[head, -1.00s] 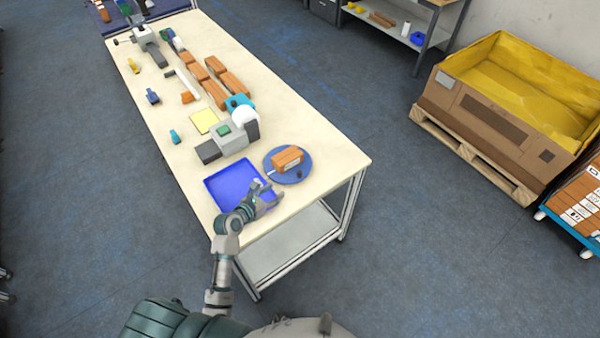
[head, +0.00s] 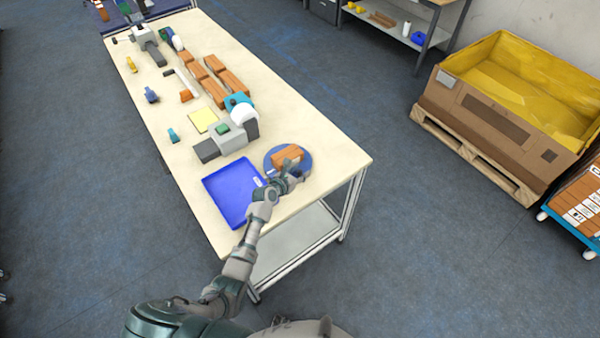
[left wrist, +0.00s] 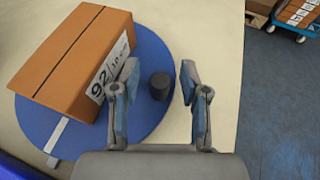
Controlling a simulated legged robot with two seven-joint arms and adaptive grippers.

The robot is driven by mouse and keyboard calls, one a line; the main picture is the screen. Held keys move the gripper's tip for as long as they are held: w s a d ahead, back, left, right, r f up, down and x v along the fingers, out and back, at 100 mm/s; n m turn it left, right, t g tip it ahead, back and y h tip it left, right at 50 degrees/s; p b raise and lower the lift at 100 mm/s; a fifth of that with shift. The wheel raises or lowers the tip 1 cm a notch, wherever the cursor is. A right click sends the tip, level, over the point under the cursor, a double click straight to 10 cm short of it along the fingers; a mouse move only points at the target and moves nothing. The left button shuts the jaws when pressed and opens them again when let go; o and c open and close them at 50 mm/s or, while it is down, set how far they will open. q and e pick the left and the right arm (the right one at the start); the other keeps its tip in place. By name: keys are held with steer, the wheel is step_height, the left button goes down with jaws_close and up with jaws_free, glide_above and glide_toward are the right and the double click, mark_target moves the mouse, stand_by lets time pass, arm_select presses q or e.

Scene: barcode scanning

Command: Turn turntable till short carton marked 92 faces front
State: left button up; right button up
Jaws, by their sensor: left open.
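The short carton (head: 286,154) is an orange-brown box on the blue round turntable (head: 304,157). In the left wrist view the carton (left wrist: 70,62) has a white label marked 92 on the side toward my gripper, turned to the right. The turntable (left wrist: 150,60) carries a dark upright knob (left wrist: 159,86) near its rim and a white strip at lower left. My left gripper (head: 292,171) is over the near edge of the turntable. My right gripper is not in view.
A blue tray (head: 232,192) lies left of the turntable. A grey device (head: 228,136) with a green top stands behind it. Several cartons (head: 214,83) line the table farther back. The table's right edge is close to the turntable.

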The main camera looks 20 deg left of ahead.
arm_select(q)
jaws_close()
stand_by(0.5)
